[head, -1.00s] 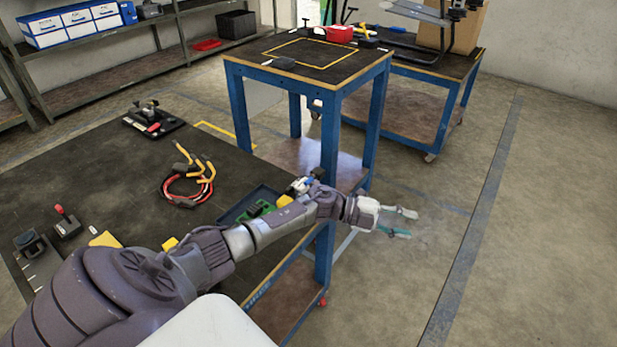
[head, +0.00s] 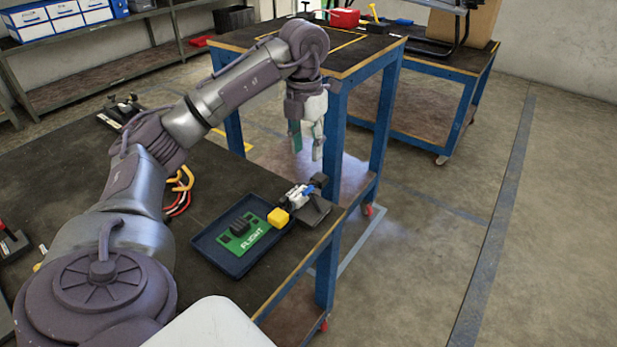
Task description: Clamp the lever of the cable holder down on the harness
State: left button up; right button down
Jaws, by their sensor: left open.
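The harness (head: 182,200), red and yellow cables, lies on the dark table and is mostly hidden behind my left arm. A black fixture with a clamp (head: 116,113), which looks like the cable holder, sits at the table's far left edge. My arm covers part of it, and I cannot tell its lever's position. The harness lies apart from this fixture. My left gripper (head: 306,150) points down, open and empty, in the air to the right of both. My right gripper is not in view.
A blue-framed table (head: 351,72) stands behind. Another red-handled device (head: 14,243) is at the left edge.

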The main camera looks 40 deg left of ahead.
aim_at(308, 188)
pick_arm(q)
jog(key=f+b, duration=0.1)
jog(key=f, duration=0.9)
jog(key=shift+d+f+b, duration=0.2)
jog(key=shift+f+b, duration=0.15)
jog(key=shift+b, duration=0.05)
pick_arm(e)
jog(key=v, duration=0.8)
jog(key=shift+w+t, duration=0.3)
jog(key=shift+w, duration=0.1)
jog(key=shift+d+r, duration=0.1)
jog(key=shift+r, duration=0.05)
pick_arm(q)
grip_shut()
